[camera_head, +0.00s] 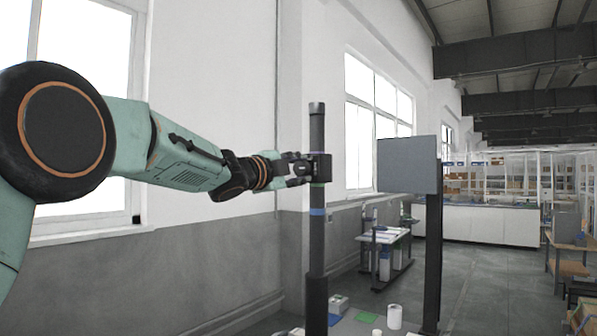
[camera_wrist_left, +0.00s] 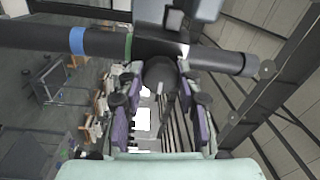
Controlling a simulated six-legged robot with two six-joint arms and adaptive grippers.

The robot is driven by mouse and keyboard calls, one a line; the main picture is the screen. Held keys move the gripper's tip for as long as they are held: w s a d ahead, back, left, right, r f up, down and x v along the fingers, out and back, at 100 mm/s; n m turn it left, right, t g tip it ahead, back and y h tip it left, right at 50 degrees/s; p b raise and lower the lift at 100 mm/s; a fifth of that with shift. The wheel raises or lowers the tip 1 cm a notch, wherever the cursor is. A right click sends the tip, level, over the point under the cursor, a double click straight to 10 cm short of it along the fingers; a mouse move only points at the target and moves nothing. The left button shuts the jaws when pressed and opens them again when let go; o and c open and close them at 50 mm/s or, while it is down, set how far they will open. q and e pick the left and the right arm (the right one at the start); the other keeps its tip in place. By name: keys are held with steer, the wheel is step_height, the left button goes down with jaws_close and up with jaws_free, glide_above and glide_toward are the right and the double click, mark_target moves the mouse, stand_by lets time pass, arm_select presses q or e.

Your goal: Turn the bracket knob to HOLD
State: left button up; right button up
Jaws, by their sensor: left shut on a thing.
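A dark vertical column (camera_head: 317,240) stands in the middle of the head view, with a blue band and a green band on it. A black bracket (camera_head: 321,167) sits around the column just above the green band. My left gripper (camera_head: 300,169) reaches in from the left and is shut at the bracket's left side. In the left wrist view, a round dark knob (camera_wrist_left: 160,74) lies between the fingers of my left gripper (camera_wrist_left: 160,85), in front of the column (camera_wrist_left: 100,43). No knob marking is readable. My right gripper is not in view.
A grey panel (camera_head: 407,165) on a dark post (camera_head: 432,260) stands right of the column. Below are a white cylinder (camera_head: 394,316), a green piece (camera_head: 367,317) and a box (camera_head: 338,303). A workbench (camera_head: 390,236) stands behind; open floor lies to the right.

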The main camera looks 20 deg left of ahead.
arm_select(q)
steer(key=shift+r+m, duration=0.2)
steer(key=shift+m, duration=0.2)
steer(key=o, duration=1.2)
steer(key=shift+f, duration=0.15)
steer(key=shift+c, duration=0.2)
steer(key=shift+s+a, duration=0.1)
steer(key=shift+s, duration=0.05)
steer(key=v, duration=1.1)
steer(key=shift+s, duration=0.4)
steer(key=shift+w, duration=0.1)
